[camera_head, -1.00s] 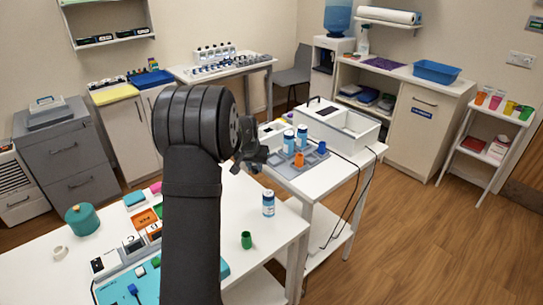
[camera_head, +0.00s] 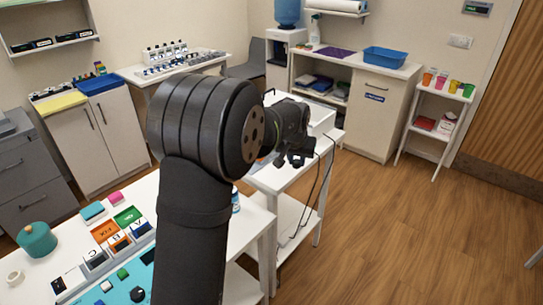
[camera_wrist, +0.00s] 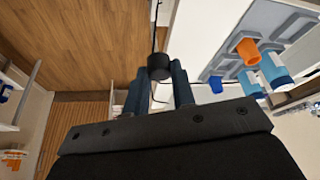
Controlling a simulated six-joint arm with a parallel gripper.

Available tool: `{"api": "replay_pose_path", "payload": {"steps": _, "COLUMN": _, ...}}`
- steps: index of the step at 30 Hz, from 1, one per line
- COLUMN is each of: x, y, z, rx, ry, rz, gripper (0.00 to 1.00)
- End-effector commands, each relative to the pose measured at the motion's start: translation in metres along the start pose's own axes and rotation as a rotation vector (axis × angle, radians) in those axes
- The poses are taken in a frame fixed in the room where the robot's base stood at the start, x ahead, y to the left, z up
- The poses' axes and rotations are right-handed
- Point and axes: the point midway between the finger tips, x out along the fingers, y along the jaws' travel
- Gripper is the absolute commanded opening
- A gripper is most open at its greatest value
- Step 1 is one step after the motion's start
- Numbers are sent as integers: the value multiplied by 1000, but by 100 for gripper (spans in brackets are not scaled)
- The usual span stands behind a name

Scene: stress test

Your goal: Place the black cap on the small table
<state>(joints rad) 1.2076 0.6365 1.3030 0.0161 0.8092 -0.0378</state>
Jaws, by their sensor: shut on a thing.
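My gripper (camera_head: 292,158) is at the end of my dark arm, in front of the right part of a white side table (camera_head: 268,180) in the head view. In the wrist view my gripper (camera_wrist: 157,80) is shut on the black cap (camera_wrist: 159,66), a short dark cylinder held at the fingertips. In the head view the cap cannot be told apart from the dark fingers. A small white stand (camera_head: 425,133) with shelves is at the far right; I cannot tell if it is the task's small table.
The stand's top holds several coloured cups (camera_head: 453,87). In the wrist view an orange cup (camera_wrist: 248,50) and a blue-and-white bottle (camera_wrist: 275,70) stand by a grey tray (camera_wrist: 228,65). Black cables (camera_head: 322,185) hang off the side table. The wooden floor (camera_head: 400,230) at right is clear.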

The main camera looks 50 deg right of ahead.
Motion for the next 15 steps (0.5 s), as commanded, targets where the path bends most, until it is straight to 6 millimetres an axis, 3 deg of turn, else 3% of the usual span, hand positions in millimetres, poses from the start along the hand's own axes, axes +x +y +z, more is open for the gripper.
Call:
{"api": "replay_pose_path", "payload": {"steps": 3, "x": 22, "y": -28, "z": -4, "rx": -5, "ry": -3, "rz": -1, "gripper": 2}}
{"api": "replay_pose_path", "payload": {"steps": 9, "x": 52, "y": -67, "z": -10, "rx": -4, "ry": -2, "rz": -1, "gripper": 2}}
{"api": "replay_pose_path", "payload": {"steps": 15, "x": 66, "y": -85, "z": -13, "rx": -2, "ry": -1, "rz": 0, "gripper": 2}}
